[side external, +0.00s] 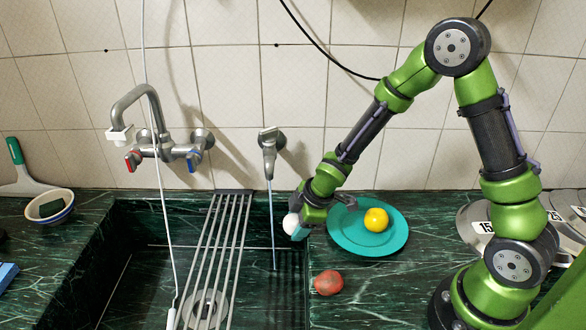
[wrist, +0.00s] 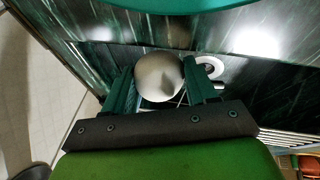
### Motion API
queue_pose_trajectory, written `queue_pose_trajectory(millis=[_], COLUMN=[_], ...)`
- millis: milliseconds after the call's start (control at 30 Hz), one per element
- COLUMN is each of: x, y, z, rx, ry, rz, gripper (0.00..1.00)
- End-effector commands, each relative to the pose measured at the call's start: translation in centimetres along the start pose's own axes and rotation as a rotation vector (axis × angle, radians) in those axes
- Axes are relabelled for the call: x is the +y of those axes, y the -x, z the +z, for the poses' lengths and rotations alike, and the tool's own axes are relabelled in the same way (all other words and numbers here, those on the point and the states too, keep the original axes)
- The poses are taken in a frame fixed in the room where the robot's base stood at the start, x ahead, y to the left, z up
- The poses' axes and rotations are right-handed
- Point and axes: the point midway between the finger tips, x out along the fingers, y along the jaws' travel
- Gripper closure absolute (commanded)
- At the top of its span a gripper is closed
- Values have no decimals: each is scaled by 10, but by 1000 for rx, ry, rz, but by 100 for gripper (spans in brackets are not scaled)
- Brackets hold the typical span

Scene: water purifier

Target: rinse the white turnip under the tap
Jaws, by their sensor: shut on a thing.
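The white turnip (side external: 291,223) is held at the tip of my gripper (side external: 299,229), above the right side of the sink. In the wrist view the pale round turnip (wrist: 158,77) sits between the two green fingers of my gripper (wrist: 160,92), which is shut on it. The small wall tap (side external: 269,143) runs a thin stream of water (side external: 271,205) down into the sink. In the side view the stream passes just left of the turnip, with a small gap between them. Part of the turnip is hidden by a finger.
A teal plate (side external: 347,241) with a yellow round item (side external: 376,218) stands right of the sink. A red item (side external: 328,282) lies on the counter in front. A metal rack (side external: 215,250) spans the sink. A larger mixer tap (side external: 150,125) is at left.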

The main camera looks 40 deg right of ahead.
Motion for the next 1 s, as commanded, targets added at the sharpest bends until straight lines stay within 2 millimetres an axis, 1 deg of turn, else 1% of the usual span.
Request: queue_pose_trajectory(millis=[267,367,1000], x=[0,0,-16], y=[0,5,66], z=[0,0,13], rx=[0,1,1], ry=[0,-1,-3], rz=[1,2,4], gripper=[76,76,76])
